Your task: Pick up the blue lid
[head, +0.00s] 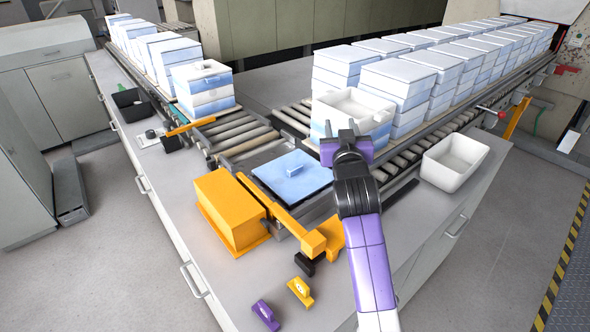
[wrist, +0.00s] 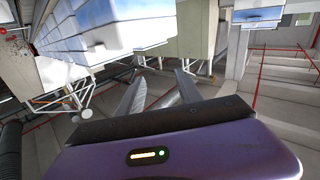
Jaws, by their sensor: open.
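The blue lid (head: 291,176) is a flat light-blue square with a small raised handle on top. It lies flat on a dark plate at the near end of the conveyor, in the head view. My gripper (head: 342,133) is up and to the right of the lid, in front of an open white box on the rollers. Its fingers are apart and nothing shows between them. In the wrist view the two grey fingers of my gripper (wrist: 158,92) are spread and empty. I cannot make out the lid in the wrist view.
An orange box (head: 230,208) and an orange bar (head: 275,212) stand left of and in front of the lid. Stacked white-blue boxes (head: 400,82) fill the right conveyor. A white bin (head: 454,162) sits at right. Orange (head: 301,291) and purple (head: 265,314) pieces lie on the near counter.

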